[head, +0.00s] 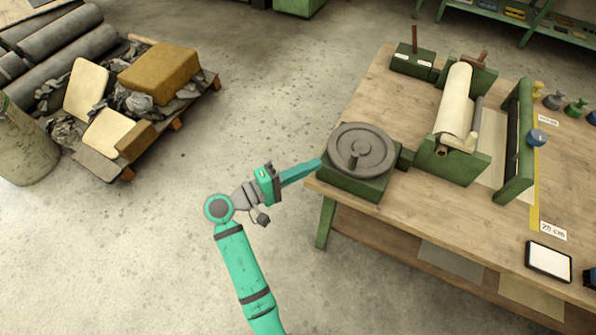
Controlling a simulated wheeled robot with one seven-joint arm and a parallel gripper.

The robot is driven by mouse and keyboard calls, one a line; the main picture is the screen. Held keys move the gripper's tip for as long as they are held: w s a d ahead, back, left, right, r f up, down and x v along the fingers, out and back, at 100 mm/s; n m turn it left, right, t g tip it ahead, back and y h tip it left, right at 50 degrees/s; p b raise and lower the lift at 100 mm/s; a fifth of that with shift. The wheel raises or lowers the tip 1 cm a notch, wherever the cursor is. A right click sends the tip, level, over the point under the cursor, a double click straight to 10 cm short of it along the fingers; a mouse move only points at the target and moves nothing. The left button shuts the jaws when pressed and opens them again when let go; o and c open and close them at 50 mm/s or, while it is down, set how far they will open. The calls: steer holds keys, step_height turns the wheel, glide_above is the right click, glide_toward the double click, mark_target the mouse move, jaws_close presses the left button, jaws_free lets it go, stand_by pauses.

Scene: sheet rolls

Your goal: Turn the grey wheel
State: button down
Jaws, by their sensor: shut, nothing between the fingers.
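The grey wheel (375,143) lies flat on top of a green box base (352,185) at the left corner of the wooden table. My gripper (318,164) is shut and empty. Its fingertips are just left of the wheel, close to the rim and the green base. I cannot tell whether they touch. My teal arm reaches up from the bottom of the head view.
The table (450,230) carries a green roller machine (453,165) with a cream roll (456,100) right of the wheel. A lever box (413,62) stands behind. A tablet (549,260) lies at the front right. A loaded pallet (180,115) stands left; the floor between is clear.

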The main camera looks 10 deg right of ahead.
steer(key=d, duration=0.7)
steer(key=shift+s, duration=0.1)
